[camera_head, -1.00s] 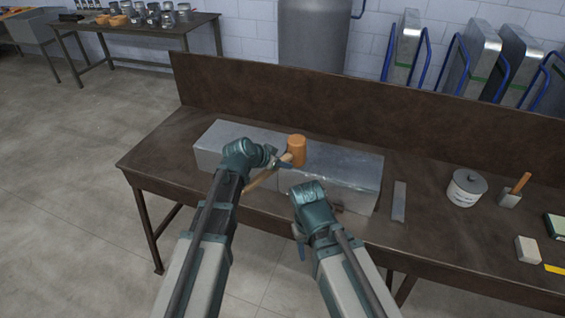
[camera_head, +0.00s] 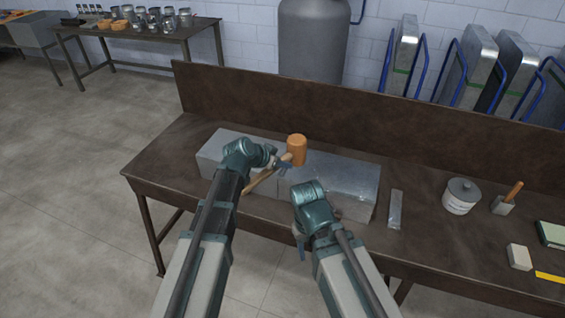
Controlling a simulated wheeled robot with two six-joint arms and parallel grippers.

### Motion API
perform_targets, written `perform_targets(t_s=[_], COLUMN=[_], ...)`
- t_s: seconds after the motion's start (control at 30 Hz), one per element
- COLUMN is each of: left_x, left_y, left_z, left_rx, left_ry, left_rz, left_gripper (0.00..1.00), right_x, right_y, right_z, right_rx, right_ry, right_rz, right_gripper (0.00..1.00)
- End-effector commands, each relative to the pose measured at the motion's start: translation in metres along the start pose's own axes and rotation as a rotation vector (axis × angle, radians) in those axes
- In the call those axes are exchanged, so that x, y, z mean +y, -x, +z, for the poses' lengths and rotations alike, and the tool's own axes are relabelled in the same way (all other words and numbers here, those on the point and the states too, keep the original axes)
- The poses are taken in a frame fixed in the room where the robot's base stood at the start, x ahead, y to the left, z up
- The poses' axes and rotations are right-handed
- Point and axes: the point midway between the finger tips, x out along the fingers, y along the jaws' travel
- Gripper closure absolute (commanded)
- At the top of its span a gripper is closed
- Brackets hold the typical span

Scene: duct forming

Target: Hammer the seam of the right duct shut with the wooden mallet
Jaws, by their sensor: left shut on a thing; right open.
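The wooden mallet (camera_head: 297,148) has an orange-brown head and a light handle. My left gripper (camera_head: 281,164) is shut on its handle, and the head is over the middle of the ducts. I cannot tell whether the head touches the metal. The right duct (camera_head: 345,180) is a grey sheet-metal box lying on the workbench. The left duct (camera_head: 216,152) lies end to end with it, partly hidden by my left arm. My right gripper (camera_head: 301,243) is open and empty at the bench's front edge, in front of the right duct. The seam itself is not clear.
The brown workbench (camera_head: 435,240) has a raised back board. A metal strip (camera_head: 395,209) lies right of the right duct.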

Motion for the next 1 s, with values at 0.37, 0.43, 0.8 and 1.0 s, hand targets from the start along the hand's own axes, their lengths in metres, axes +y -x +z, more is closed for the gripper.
perform_targets(t_s=[0.37, 0.43, 0.8, 1.0], left_x=[0.019, 0.035, 0.102, 0.109], left_y=[-0.006, -0.011, -0.033, -0.035], left_z=[-0.003, -0.007, -0.026, -0.028], left_rx=[0.001, 0.002, 0.002, 0.002], left_ry=[-0.003, -0.004, -0.002, 0.001], left_rz=[0.002, 0.004, 0.001, -0.001], left_gripper=[1.00, 1.00, 1.00, 1.00], right_x=[0.000, 0.000, 0.000, 0.000], right_y=[-0.002, -0.002, -0.003, -0.004], right_z=[0.000, 0.000, 0.000, 0.000], right_rx=[0.000, 0.000, 0.000, 0.000], right_ry=[0.000, 0.000, 0.000, 0.000], right_rz=[0.000, 0.000, 0.000, 0.000], right_gripper=[0.50, 0.50, 0.50, 0.50])
